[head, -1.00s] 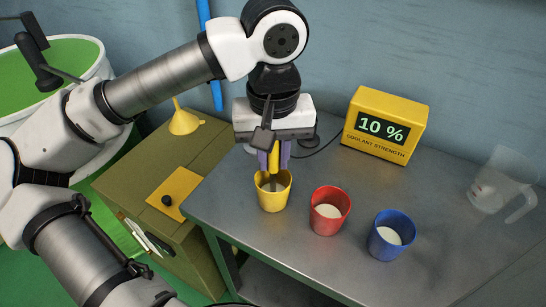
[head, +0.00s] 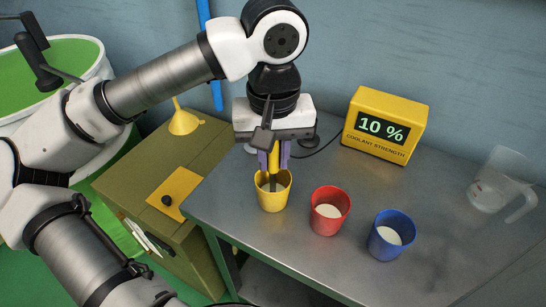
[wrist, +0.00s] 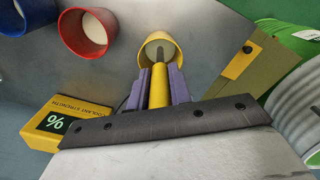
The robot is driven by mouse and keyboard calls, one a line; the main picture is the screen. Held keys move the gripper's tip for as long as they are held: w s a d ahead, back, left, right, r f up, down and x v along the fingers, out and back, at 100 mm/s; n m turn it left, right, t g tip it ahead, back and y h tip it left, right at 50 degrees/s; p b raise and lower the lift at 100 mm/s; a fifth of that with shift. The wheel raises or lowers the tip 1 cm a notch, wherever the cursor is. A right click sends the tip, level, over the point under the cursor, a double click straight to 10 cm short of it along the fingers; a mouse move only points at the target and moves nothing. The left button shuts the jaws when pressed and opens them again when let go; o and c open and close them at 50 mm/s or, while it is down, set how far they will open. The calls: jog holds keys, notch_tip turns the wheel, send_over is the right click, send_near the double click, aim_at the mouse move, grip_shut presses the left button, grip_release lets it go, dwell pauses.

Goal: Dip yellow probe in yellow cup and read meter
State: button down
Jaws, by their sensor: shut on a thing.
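My gripper (head: 273,158) is shut on the yellow probe (head: 273,162), above the yellow cup (head: 273,200). The probe points down and its grey tip is inside the cup's mouth. In the wrist view the yellow probe (wrist: 159,86) sits between the purple fingers, with its tip over pale liquid in the yellow cup (wrist: 174,50). I cannot tell how deep the tip is. The yellow meter (head: 385,124), labelled "COOLANT STRENGTH", reads 10 %. It also shows in the wrist view (wrist: 90,108). A dark cable runs toward the meter.
A red cup (head: 330,211) and a blue cup (head: 391,235) with pale liquid stand right of the yellow cup on the grey top (head: 300,255). A clear jug (head: 500,183) stands far right. A yellow funnel (head: 184,121) sits on the olive cabinet at left.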

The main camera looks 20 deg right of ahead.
jog(key=shift+r, duration=0.1)
dwell(0.3)
jog(key=shift+r+p, duration=3.35)
jog(key=shift+r, duration=1.7)
